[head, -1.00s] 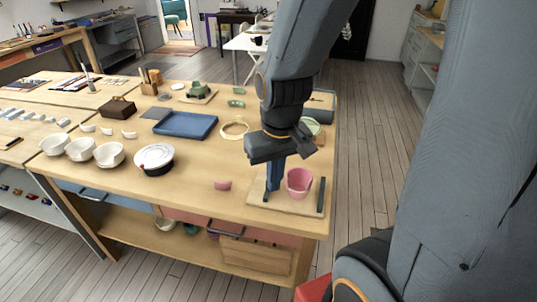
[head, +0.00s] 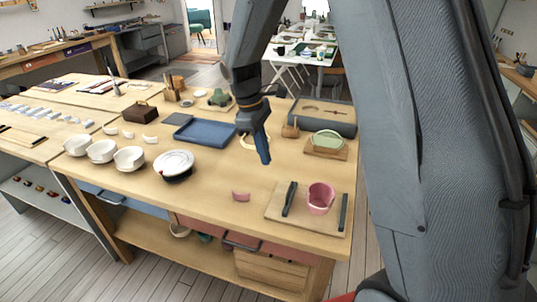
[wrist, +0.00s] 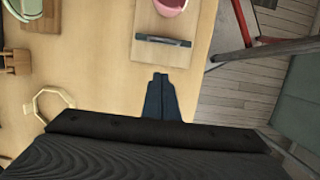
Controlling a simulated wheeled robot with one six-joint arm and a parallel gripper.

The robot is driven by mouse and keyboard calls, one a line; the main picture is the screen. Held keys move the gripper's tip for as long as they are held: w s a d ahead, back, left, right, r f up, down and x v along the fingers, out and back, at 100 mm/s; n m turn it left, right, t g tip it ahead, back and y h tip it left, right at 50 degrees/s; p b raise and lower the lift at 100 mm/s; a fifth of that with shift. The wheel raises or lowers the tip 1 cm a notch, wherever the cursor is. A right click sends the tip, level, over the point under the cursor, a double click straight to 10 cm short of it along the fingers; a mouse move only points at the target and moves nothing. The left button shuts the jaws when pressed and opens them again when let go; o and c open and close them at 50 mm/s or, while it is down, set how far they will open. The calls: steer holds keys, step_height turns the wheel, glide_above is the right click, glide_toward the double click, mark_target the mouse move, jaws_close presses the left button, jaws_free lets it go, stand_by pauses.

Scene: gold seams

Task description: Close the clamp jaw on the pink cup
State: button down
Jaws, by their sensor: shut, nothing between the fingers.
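The pink cup (head: 321,199) stands on a wooden clamp board (head: 313,229) near the table's front right corner. One dark jaw (head: 289,199) is left of the cup, with a clear gap between them. The other dark jaw (head: 343,211) stands close to the cup's right side; I cannot tell whether they touch. In the wrist view the cup (wrist: 172,4) is cut off at the top, with one jaw bar (wrist: 162,40) on the board apart from it. My gripper (head: 265,161) is shut and empty, raised behind and left of the board; its fingers show in the wrist view (wrist: 160,78).
Behind are a green bowl (head: 328,139) on a wooden stand, a grey tray (head: 325,115), a blue tray (head: 206,133) and a pale ring partly behind my gripper. White bowls (head: 130,159) stand left. Bare table lies around the shard.

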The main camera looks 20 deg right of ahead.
mark_target(291, 194)
steer(key=s+d+f+p, duration=0.1)
steer(key=f, duration=0.1)
steer(key=s+d+f+p, duration=0.1)
steer(key=f, duration=0.2)
steer(key=d+f+p, duration=0.1)
steer(key=d+f, duration=0.1)
steer(key=shift+s+f, duration=0.25)
steer(key=shift+s, duration=0.15)
steer(key=shift+s+d+f+p, duration=0.15)
steer(key=shift+d+p, duration=0.15)
steer(key=shift+s, duration=0.1)
